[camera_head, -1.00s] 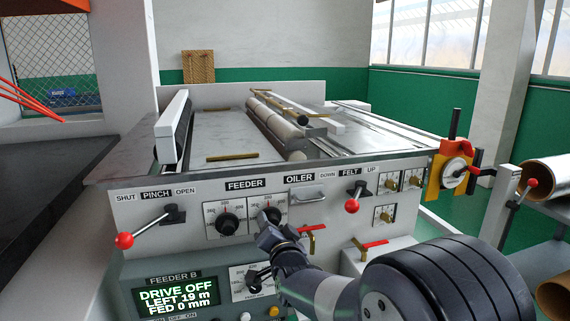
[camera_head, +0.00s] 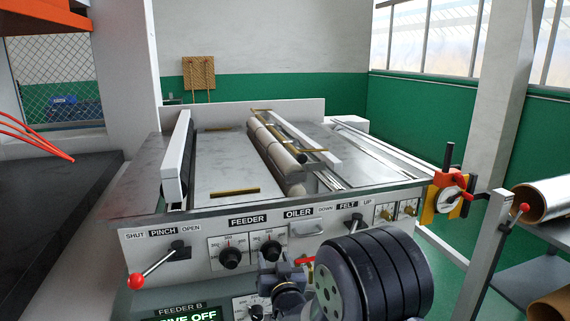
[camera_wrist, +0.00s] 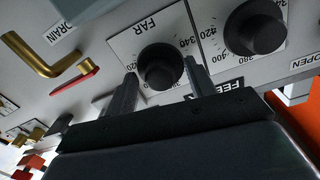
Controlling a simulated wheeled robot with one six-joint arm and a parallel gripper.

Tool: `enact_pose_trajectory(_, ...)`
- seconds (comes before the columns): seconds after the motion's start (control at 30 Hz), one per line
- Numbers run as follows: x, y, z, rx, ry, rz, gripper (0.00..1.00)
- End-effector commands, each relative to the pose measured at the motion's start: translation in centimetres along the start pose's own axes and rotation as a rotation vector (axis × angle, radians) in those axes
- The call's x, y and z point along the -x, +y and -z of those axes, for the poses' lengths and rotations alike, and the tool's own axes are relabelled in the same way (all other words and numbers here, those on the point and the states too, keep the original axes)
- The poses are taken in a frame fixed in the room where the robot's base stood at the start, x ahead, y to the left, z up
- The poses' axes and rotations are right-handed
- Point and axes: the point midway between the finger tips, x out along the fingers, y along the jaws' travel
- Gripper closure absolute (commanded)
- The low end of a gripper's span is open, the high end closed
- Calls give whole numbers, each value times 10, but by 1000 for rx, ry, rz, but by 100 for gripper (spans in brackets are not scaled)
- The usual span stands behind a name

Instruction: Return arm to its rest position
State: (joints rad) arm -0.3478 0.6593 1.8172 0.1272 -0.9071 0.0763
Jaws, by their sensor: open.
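My gripper (camera_head: 272,268) is in front of the machine's front panel, below the right FEEDER dial. In the wrist view my gripper (camera_wrist: 158,84) is open, with its two dark fingers spread and nothing held. The black FAR knob (camera_wrist: 162,66) shows between the fingertips there, beyond or level with them; I cannot tell whether they touch. A second black knob (camera_wrist: 255,28) sits to its right. In the head view the two FEEDER knobs (camera_head: 230,257) are above and left of my gripper. My dark rounded arm link hides part of the panel at the lower right.
The red-balled PINCH lever (camera_head: 137,281) sticks out at the panel's left. The FELT lever (camera_head: 356,222) is just above my arm. A brass drain pipe (camera_wrist: 40,55) and red handle (camera_wrist: 75,80) jut out in the wrist view. A rack with rolls (camera_head: 548,198) stands right.

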Motion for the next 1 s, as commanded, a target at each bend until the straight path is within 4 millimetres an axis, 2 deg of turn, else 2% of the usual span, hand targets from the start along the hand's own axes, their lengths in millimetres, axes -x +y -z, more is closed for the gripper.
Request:
enact_pose_trajectory(0.13, 0, 0, 3, 69, 0, 0, 48)
enact_pose_trajectory(0.4, 21, 0, -1, 69, 3, 0, 48)
enact_pose_trajectory(0.8, 22, 0, 0, 68, 3, 0, 48)
enact_pose_trajectory(1.0, 24, 5, -8, 73, -5, -5, 48)
